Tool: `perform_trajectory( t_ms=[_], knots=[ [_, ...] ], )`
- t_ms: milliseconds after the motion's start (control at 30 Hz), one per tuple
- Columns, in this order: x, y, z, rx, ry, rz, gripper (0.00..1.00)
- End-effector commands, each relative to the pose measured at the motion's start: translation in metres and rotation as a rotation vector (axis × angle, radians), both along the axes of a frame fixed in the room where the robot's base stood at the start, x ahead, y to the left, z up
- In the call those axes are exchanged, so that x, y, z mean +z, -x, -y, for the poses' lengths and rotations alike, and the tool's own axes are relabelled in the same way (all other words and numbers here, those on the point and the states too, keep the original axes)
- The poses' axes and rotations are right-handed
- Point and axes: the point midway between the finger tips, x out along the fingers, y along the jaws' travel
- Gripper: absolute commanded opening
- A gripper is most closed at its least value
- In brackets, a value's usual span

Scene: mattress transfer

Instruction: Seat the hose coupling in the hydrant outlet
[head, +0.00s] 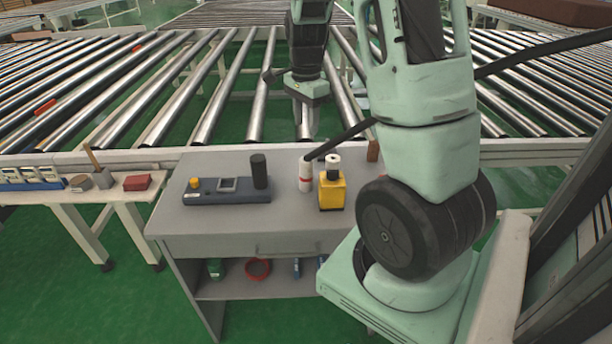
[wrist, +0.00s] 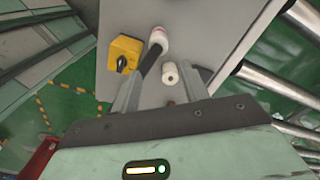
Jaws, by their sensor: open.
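A white cylinder with a red band (head: 305,174) stands upright on the grey cabinet top; it also shows in the wrist view (wrist: 158,36). The tip of a black hose-like bar (head: 345,138) overlaps its top in the picture; I cannot tell whether they touch. A white cylinder with a hole in its end (head: 333,160) stands behind the yellow box; it shows in the wrist view (wrist: 170,73). I cannot tell for sure which is the coupling or the outlet.
A yellow box with a black knob (head: 332,192) stands beside the banded cylinder. A dark blue control box (head: 228,197) with a black upright cylinder (head: 259,171) sits left on the cabinet top (head: 285,222). A brown block (head: 373,151) is at right. Roller conveyors (head: 185,90) lie behind.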

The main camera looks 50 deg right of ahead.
Motion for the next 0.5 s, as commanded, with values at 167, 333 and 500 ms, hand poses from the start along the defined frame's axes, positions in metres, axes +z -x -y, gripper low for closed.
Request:
perform_trajectory(
  t_ms=[167,333,500],
  knots=[
    [-0.039,0.002,-0.002,0.001,-0.005,-0.006,0.45],
    [-0.074,0.001,-0.002,0.005,-0.005,-0.005,0.45],
    [-0.099,0.001,-0.002,0.005,-0.003,-0.003,0.45]
  ],
)
